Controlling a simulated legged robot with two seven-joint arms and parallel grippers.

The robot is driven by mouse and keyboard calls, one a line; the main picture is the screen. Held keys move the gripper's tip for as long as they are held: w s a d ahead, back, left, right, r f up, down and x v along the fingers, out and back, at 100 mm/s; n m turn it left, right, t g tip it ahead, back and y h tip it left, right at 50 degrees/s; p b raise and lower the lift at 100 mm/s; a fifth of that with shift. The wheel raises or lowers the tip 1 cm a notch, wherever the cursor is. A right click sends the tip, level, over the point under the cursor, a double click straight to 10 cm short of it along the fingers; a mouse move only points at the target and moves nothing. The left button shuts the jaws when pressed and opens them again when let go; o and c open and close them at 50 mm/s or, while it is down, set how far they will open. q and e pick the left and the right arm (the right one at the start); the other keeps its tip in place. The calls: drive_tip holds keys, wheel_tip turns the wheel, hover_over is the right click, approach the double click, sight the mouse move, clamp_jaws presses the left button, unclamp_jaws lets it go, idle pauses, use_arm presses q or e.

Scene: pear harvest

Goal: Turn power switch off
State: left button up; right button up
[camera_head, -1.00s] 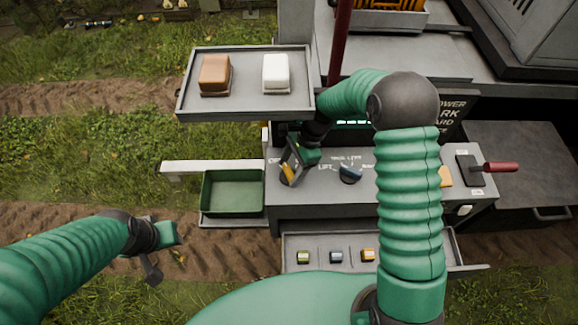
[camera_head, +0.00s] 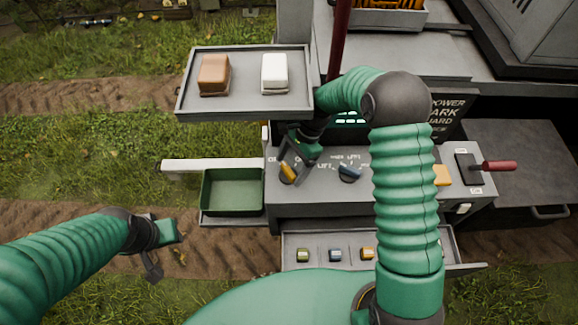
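The yellow switch handle (camera_head: 289,172) is on a round dark base at the left end of the grey control panel. It tilts from upper left to lower right. Small white lettering beside it is partly covered and hard to read. My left gripper (camera_head: 167,253) is open and empty over the soil at lower left, away from the panel.
A red lever (camera_head: 498,166) is at the panel's right end. A tray (camera_head: 243,103) with brown and white blocks stands above left, a green bin (camera_head: 232,191) below it. An open drawer (camera_head: 318,240) holds small coloured pieces.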

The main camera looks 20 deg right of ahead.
drive_tip(key=shift+d, duration=0.1)
drive_tip(key=b+v, duration=0.2)
drive_tip(key=v, duration=0.5)
drive_tip(key=shift+w+d+r, duration=0.1)
drive_tip(key=shift+d, duration=0.15)
